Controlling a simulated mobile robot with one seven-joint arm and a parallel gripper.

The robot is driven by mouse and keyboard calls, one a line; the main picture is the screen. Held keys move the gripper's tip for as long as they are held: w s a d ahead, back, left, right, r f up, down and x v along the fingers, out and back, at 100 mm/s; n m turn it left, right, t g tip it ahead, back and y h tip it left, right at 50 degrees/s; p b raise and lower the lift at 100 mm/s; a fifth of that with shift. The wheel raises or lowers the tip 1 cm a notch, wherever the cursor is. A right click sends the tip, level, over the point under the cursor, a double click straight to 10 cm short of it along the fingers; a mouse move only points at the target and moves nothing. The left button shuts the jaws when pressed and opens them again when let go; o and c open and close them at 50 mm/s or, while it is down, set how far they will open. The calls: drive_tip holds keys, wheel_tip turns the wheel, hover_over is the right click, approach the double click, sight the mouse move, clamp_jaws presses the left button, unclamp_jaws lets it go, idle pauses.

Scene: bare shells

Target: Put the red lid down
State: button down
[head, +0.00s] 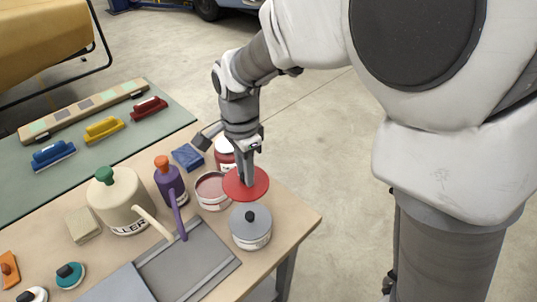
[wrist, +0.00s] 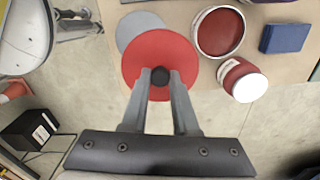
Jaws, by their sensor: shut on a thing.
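The red lid (head: 246,183) is a flat disc with a dark knob. It also fills the middle of the wrist view (wrist: 160,52). My gripper (head: 246,172) is shut on its knob, and in the wrist view the two fingertips (wrist: 160,84) hold the knob between them. The lid appears above the right part of the table, next to an open tin of dull red paint (head: 212,190). It partly overlaps a grey-lidded tin (head: 251,226) in both views. I cannot tell exactly how high the lid is.
A red tin with a white top (wrist: 243,82) stands near the open tin. A blue block (head: 187,157), a purple bottle (head: 170,181), a cream filler tub (head: 124,200) and a grey tray (head: 187,262) crowd the table (head: 293,222). Its right corner is clear.

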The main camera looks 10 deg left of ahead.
drive_tip(key=w+d+f+n, duration=0.2)
drive_tip(key=d+f+n, duration=0.1)
drive_tip(key=d, duration=0.5)
drive_tip(key=w+d+f+n, duration=0.2)
drive_tip(key=d+f+n, duration=0.1)
drive_tip(key=d, duration=0.5)
drive_tip(key=w+d+f+n, duration=0.2)
drive_tip(key=d+f+n, duration=0.2)
drive_tip(key=d, duration=0.4)
drive_tip(key=shift+w+f, duration=0.4)
drive_tip(key=shift+f, duration=0.45)
